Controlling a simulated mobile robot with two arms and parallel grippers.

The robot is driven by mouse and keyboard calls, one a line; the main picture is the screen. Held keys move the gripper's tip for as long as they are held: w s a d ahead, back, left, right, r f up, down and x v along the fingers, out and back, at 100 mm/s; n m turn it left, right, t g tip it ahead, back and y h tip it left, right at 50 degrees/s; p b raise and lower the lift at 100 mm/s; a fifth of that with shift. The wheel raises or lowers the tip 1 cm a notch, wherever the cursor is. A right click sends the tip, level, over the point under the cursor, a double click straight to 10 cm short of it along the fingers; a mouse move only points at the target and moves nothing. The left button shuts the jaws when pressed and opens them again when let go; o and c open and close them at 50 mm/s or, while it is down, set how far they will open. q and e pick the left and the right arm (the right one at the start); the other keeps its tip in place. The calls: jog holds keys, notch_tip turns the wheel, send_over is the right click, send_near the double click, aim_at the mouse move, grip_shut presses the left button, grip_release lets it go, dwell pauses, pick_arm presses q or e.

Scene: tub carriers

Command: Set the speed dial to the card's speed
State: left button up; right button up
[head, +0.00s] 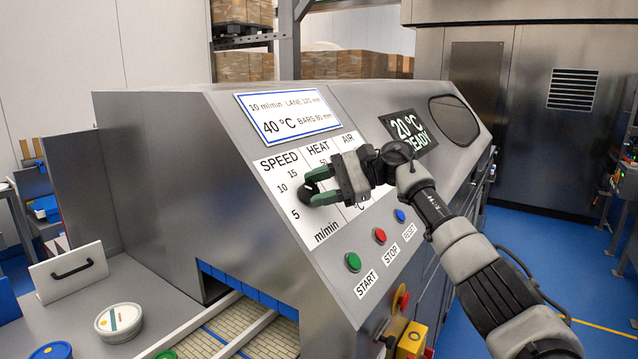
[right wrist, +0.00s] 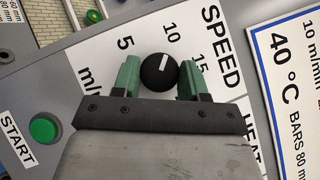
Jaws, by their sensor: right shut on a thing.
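My right gripper (head: 314,187) is shut on the black speed dial (right wrist: 158,75), with its green fingers on either side of the knob in the right wrist view. The dial's white mark points at about the 10 on the printed scale (right wrist: 172,28), which also shows 5 and 15. In the head view the fingers hide most of the dial. The card (head: 290,113) on the machine's sloping top reads 10 m/min, 40 °C, lane 120 mm and bars 80 mm. My left gripper is not in view.
The green start button (head: 353,262), red stop button (head: 380,236) and blue reset button (head: 400,215) sit below the dial panel. A display (head: 408,130) reads 20 °C and READY. Round tubs, including a white one (head: 118,321), stand at the lower left.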

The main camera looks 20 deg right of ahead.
dwell(0.4)
jog(key=o, duration=0.9)
jog(key=shift+o, duration=0.2)
jog(key=shift+d, duration=0.1)
jog(key=shift+d, duration=0.25)
jog(key=b+v, duration=0.2)
jog(key=v, duration=0.8)
jog(key=shift+r, duration=0.1)
